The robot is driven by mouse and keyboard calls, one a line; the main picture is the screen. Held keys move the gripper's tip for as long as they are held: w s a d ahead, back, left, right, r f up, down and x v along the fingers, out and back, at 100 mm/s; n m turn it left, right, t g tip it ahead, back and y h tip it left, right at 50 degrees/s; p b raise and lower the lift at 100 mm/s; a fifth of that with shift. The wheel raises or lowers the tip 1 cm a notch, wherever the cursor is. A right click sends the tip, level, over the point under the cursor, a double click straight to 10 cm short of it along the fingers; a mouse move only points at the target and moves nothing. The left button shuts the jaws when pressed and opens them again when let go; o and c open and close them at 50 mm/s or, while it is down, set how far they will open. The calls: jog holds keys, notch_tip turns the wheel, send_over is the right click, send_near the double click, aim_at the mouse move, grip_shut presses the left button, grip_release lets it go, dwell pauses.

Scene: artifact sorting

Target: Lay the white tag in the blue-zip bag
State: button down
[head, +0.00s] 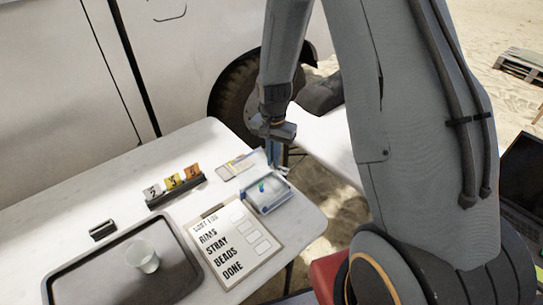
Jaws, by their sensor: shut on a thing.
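The blue-zip bag (265,207) lies open on the table near its right corner, with blue edges and a small blue-green item inside. My gripper (279,168) points down at the bag's far right edge. It is shut on a small pale thing at its fingertips, which looks like the white tag; the fingers hide most of it. I cannot tell whether the tag touches the bag.
Numbered cards (173,183) stand in a black holder to the left. A clipboard list (234,243) lies in front, beside a dark tray (75,287) with a clear cup (143,257). The table's right edge is close.

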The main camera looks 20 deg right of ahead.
aim_at(272, 182)
jog(key=m, duration=0.4)
jog(key=shift+w+r+b, duration=0.3)
jog(key=shift+r+m, duration=0.1)
jog(key=shift+m, duration=0.5)
jog(key=shift+a, duration=0.1)
jog(key=shift+f+b, duration=2.05)
jog(key=shift+f, duration=2.3)
jog(key=c, duration=2.3)
grip_release()
jog(key=shift+o, duration=0.2)
